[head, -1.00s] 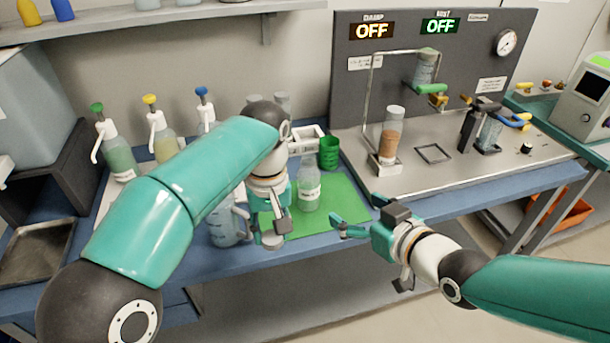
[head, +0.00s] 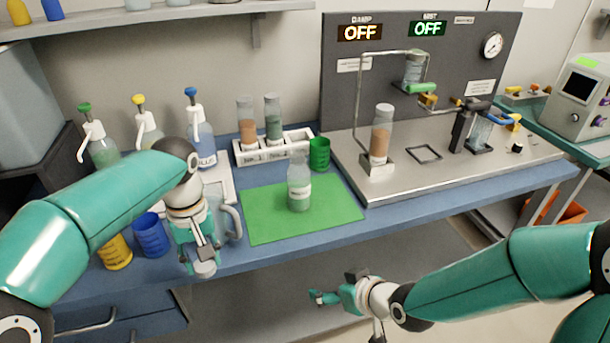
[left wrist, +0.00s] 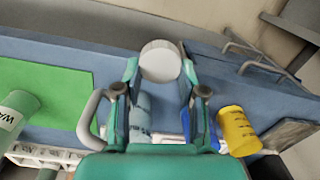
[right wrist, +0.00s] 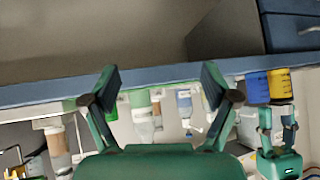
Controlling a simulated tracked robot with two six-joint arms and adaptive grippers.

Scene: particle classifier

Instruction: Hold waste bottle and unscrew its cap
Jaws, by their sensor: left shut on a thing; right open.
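The waste bottle (head: 299,192) is clear with a white label and stands upright on the green mat (head: 335,212). I see no cap on its top. It also shows at the left edge of the left wrist view (left wrist: 18,108). My left gripper (head: 204,256) is shut on a white round cap (left wrist: 160,62). It holds the cap near the bench's front edge, left of the mat and apart from the bottle. My right gripper (head: 325,297) is open and empty, in front of and below the bench edge. Its spread fingers show in the right wrist view (right wrist: 162,82).
A clear jug (head: 233,222) stands beside my left gripper. Yellow (head: 115,252) and blue (head: 151,236) cups stand further left. A green cup (head: 319,154) and a white rack (head: 272,148) with two sample bottles are behind the mat. The mat around the bottle is clear.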

